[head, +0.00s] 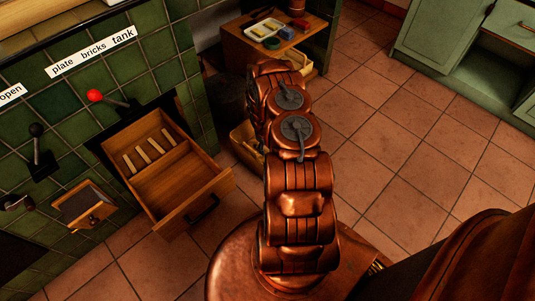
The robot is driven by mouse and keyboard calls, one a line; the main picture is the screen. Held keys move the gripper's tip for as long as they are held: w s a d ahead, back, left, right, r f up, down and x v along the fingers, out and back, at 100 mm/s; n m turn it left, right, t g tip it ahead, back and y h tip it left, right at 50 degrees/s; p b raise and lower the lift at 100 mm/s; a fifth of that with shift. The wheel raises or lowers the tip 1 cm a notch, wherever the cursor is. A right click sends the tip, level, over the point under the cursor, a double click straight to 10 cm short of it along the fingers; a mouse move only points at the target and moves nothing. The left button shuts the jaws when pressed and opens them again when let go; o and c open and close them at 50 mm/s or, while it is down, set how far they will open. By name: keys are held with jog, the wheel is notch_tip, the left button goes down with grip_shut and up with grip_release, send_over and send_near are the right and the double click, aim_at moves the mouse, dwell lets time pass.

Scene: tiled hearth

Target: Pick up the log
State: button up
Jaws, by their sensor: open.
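No log can be made out for certain. A pulled-out wooden drawer (205,186) at the left holds several short pale sticks (150,149) in its rear part; I cannot tell whether any of them is the log. A yellowish container (243,152) on the floor is partly hidden behind my arm, and its contents do not show. My copper arm rises through the middle of the head view. My gripper is not visible; the far end of the arm is hidden behind its own links.
A wooden stand (246,48) at the back carries a tray (263,29) and small coloured blocks. Green cabinets (450,38) stand at the upper right. Levers, including a red-knobbed lever (95,96), project from the green tiled wall. The tiled floor (400,140) to the right is clear.

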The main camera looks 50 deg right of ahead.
jog(key=shift+w+d+f+b, duration=0.15)
jog(key=shift+f+b, duration=0.2)
jog(key=shift+f, duration=0.65)
jog(key=shift+w+d+f+b, duration=0.1)
jog(key=shift+d+f+b, duration=0.2)
jog(key=shift+f, duration=0.75)
jog(key=shift+w+d+f+b, duration=0.1)
jog(key=shift+f+b, duration=0.3)
jog(key=shift+f, duration=0.6)
grip_shut()
